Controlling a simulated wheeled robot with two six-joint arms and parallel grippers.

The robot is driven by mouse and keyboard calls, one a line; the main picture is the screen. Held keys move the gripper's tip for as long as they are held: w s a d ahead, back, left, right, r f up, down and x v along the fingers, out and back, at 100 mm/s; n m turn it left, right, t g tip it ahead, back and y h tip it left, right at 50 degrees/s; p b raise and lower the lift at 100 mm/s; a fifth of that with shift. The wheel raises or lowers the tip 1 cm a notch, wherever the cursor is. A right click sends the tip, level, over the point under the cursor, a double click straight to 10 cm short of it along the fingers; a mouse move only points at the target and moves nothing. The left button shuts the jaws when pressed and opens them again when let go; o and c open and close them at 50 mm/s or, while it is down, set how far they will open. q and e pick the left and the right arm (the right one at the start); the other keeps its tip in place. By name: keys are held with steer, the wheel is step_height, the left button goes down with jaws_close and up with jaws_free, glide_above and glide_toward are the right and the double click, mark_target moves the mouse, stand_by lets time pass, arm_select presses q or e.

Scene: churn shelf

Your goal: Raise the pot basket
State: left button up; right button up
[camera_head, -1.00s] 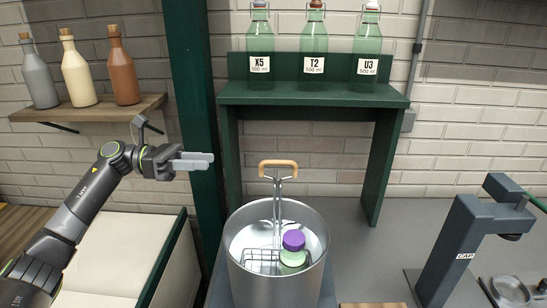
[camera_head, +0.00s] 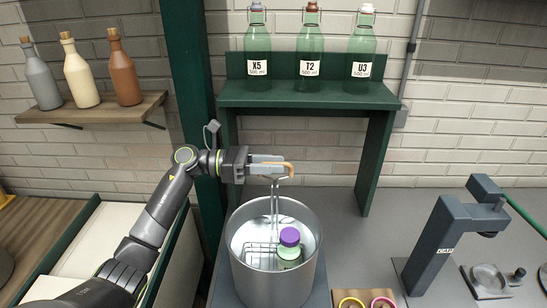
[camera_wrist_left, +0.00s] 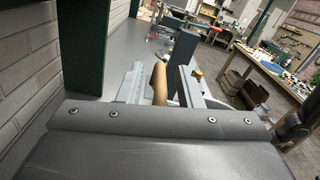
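The steel pot (camera_head: 262,283) stands at the middle of the bench. The wire pot basket (camera_head: 262,258) sits inside it, its rod rising above the rim to a wooden handle (camera_head: 286,167). A jar with a purple lid (camera_head: 290,237) is in the basket. My left gripper (camera_head: 275,164) is at the handle, above the pot. In the left wrist view the handle (camera_wrist_left: 160,85) lies between the two fingers of my left gripper (camera_wrist_left: 161,88), with a gap visible to each finger, so the gripper looks open around it. My right gripper is not in view.
A green shelf (camera_head: 310,95) with three labelled bottles stands behind the pot. A wooden wall shelf (camera_head: 95,112) holds three more bottles. A dark capping stand (camera_head: 437,240) is at right. A wooden block with coloured rings (camera_head: 365,293) lies at the front.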

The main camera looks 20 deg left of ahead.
arm_select(q)
steer(key=shift+w+d, duration=0.1)
steer(key=shift+d, duration=0.2)
steer(key=shift+c, duration=0.3)
jaws_close()
step_height(320, 180, up, 12)
stand_by(0.4)
steer(key=shift+f, duration=0.1)
steer(key=shift+o, duration=0.3)
jaws_free()
